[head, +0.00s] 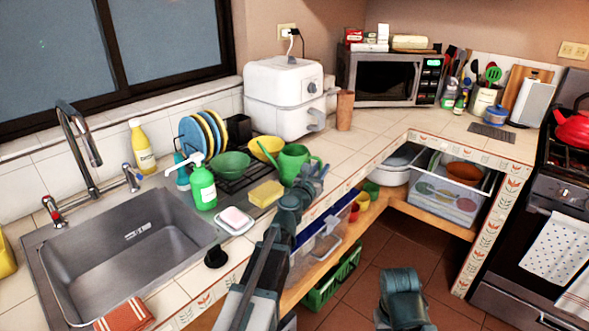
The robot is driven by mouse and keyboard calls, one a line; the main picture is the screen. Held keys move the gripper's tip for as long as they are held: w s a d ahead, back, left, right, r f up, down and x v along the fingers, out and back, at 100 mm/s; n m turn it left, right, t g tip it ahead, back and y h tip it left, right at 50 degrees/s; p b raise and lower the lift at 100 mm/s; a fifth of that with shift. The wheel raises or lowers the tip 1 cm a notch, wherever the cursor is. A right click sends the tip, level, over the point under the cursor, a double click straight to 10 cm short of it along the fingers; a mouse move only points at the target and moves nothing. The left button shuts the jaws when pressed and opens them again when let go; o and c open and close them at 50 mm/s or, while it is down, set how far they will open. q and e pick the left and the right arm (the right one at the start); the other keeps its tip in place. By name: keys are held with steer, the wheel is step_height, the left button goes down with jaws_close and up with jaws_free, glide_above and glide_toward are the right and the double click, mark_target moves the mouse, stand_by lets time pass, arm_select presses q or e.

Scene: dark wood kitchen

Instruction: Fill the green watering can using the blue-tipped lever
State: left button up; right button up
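The green watering can (291,162) stands upright on the counter to the right of the sink, by the dish rack. My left gripper (314,170) is at its right side, close to the handle. Its fingers look spread apart; contact with the can is unclear. The blue-tipped lever (132,179) is on the right of the chrome faucet (84,150), behind the sink (130,255). A red-tipped lever (52,211) is on the left. My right arm shows at the bottom right, but its gripper is not visible.
A green soap bottle (203,188), a soap dish (235,221) and a yellow sponge (266,193) lie between can and sink. The dish rack (236,182) holds plates and bowls. A yellow bottle (142,148) stands behind the sink. Counter right of the can is clear.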

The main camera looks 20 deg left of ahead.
arm_select(q)
jaws_close()
stand_by(1.1)
